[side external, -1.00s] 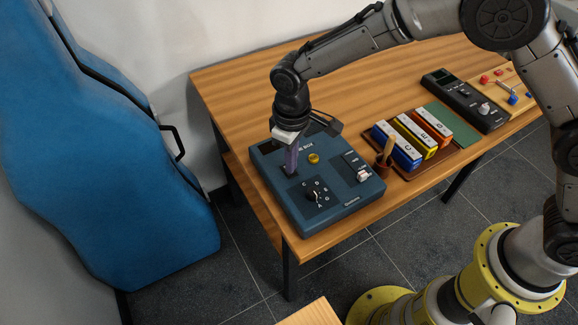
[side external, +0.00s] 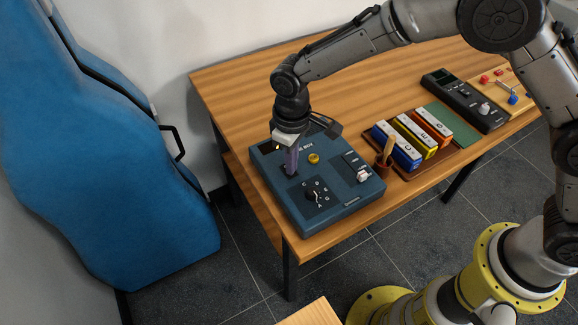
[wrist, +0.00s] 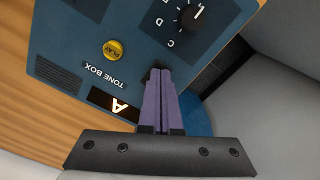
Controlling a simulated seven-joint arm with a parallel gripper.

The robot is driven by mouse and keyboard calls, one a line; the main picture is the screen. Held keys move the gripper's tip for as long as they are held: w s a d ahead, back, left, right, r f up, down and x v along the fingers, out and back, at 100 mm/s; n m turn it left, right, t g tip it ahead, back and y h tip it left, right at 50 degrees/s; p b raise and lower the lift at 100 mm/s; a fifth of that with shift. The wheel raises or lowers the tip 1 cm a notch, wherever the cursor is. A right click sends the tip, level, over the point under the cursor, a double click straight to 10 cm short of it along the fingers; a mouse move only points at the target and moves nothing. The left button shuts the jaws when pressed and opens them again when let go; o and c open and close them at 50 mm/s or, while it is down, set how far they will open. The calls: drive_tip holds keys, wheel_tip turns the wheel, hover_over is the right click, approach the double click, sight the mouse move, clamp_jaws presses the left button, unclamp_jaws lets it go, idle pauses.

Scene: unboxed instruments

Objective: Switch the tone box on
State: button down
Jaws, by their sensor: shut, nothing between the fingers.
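The blue tone box (side external: 335,212) lies flat on the near left corner of the table. Its display (wrist: 108,104) shows a lit letter A in the wrist view; a small orange glow shows beside my wrist in the side view. My gripper (side external: 291,170) is shut and empty, its purple fingers pointing down at the box's top. In the wrist view the fingertips (wrist: 157,76) are at a small dark part on the panel, probably the switch, which they mostly hide. I cannot tell its position. The yellow PLAY button (wrist: 113,50) and black lettered dial (wrist: 190,17) are nearby, apart from the fingers.
A white-capped slider (side external: 363,175) is on the box's right side. The table's back left is clear.

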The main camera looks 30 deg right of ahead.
drive_tip(key=shift+r, duration=3.25)
